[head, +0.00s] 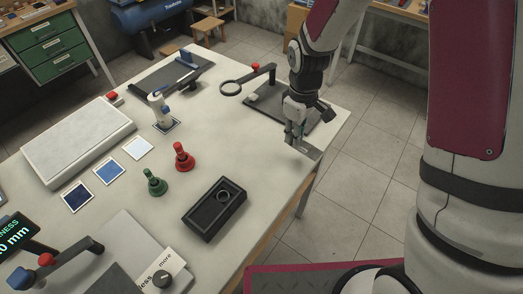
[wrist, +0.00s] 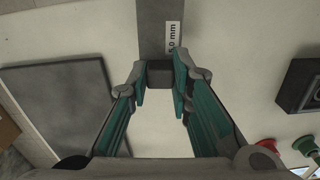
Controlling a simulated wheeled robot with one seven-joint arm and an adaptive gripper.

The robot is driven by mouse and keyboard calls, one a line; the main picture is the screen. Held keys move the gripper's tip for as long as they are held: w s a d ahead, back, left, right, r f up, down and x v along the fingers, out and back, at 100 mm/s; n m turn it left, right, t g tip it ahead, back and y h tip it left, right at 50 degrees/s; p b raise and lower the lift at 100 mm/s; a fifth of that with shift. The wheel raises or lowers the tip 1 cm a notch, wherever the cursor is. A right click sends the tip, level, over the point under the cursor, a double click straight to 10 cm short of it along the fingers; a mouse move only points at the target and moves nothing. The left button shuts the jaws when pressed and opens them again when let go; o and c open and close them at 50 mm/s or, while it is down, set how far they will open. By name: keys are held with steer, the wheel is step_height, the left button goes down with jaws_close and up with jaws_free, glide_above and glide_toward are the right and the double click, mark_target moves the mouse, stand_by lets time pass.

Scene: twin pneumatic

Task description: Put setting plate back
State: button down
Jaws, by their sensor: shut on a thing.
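The setting plate is a flat grey bar with a white label reading "5.0 mm", or similar, in the wrist view (wrist: 153,27). It also shows below my gripper in the head view (head: 304,149). My gripper (wrist: 160,78) is shut on a dark block at the near end of the plate, one finger on each side. In the head view my gripper (head: 295,128) points down near the right edge of the table. I cannot tell whether the plate touches the table.
A black tray with a round recess (head: 214,208) lies at the front. A red stamp-like piece (head: 183,158) and a green one (head: 155,183) stand left of it. Bare tabletop (head: 245,150) lies between.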

steer(key=s+a+n, duration=0.1)
steer(key=s+n, duration=0.1)
steer(key=s+a+n, duration=0.2)
steer(key=s+n, duration=0.1)
steer(key=s+a+n, duration=0.1)
steer(key=s+n, duration=0.1)
steer(key=shift+s+a+r, duration=0.1)
steer(key=shift+s+a, duration=0.2)
steer(key=shift+a, duration=0.1)
steer(key=s+a+n, duration=0.1)
steer(key=s+n, duration=0.2)
steer(key=s+a+n, duration=0.1)
steer(key=s+n, duration=0.2)
steer(key=n, duration=0.1)
steer(key=s+a+n, duration=0.1)
steer(key=s+n, duration=0.2)
steer(key=s, duration=0.1)
steer(key=shift+s+a+n, duration=0.1)
steer(key=shift+n, duration=0.2)
steer(key=shift+s+n, duration=0.4)
steer(key=shift+w+a, duration=0.1)
steer(key=shift+a, duration=0.05)
steer(key=b, duration=0.2)
glide_above(253, 164)
steer(key=shift+s+f, duration=0.2)
steer(key=shift+f, duration=0.5)
steer(key=shift+w+f+p, duration=0.2)
steer(key=shift+f+p, duration=0.1)
steer(key=shift+f, duration=1.45)
steer(key=shift+f, duration=0.1)
